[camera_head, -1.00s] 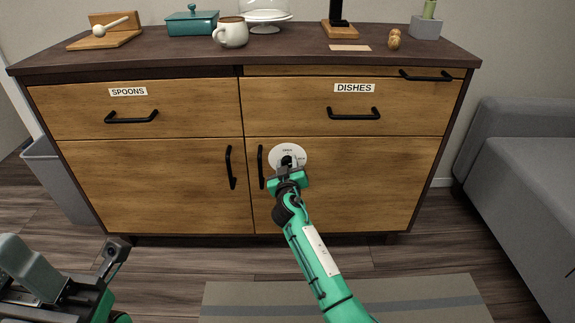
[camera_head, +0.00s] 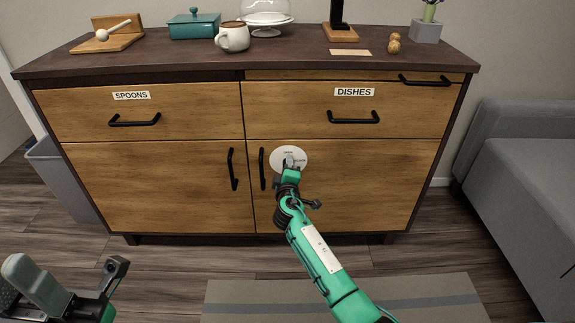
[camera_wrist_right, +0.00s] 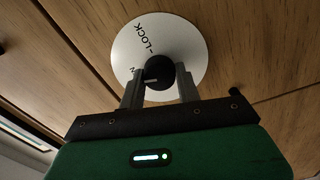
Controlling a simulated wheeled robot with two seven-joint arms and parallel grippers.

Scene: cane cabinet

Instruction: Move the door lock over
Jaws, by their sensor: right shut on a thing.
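The door lock is a round white plate (camera_head: 280,152) on the lower right cabinet door, near that door's handle (camera_head: 262,168). The right wrist view shows the plate (camera_wrist_right: 190,45) close up, with the word LOCK and a dark knob (camera_wrist_right: 160,72) at its middle. My right gripper (camera_head: 289,165) is at the plate; its fingers (camera_wrist_right: 158,90) stand on either side of the knob and are shut on it. In the head view the gripper hides much of the knob.
The cabinet has drawers labelled SPOONS (camera_head: 131,96) and DISHES (camera_head: 354,92). A mug (camera_head: 233,39) and several other items stand on top. A grey sofa (camera_head: 525,155) is at the right, a bin (camera_head: 62,180) at the left. A mat (camera_head: 430,292) lies on the floor.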

